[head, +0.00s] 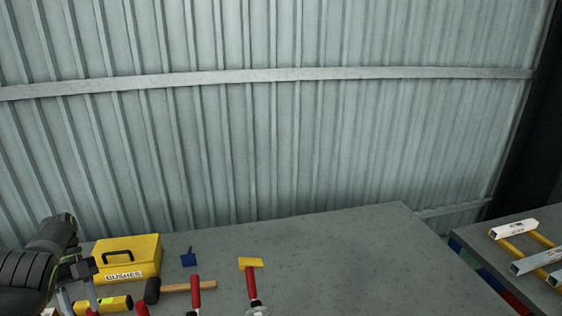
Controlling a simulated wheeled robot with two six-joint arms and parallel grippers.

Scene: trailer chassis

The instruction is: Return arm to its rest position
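My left arm (35,265) is dark with green trim and comes in at the lower left. Its gripper (77,300) points down over the left part of the grey table (340,250). The two metal fingers are apart. A yellow block-like piece (117,303) lies below and beside the fingers, and one finger overlaps it in the picture. I see nothing clearly held, but the fingertips are partly cut off by the bottom edge. My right gripper is not in view.
A yellow "BUSHES" case (128,258) stands close right of the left gripper. A mallet (180,288), a red-handled tool with a yellow head (251,275) and a small blue piece (188,257) lie nearby. Yellow-and-white frames (525,248) sit at right. A corrugated wall (270,140) rises behind.

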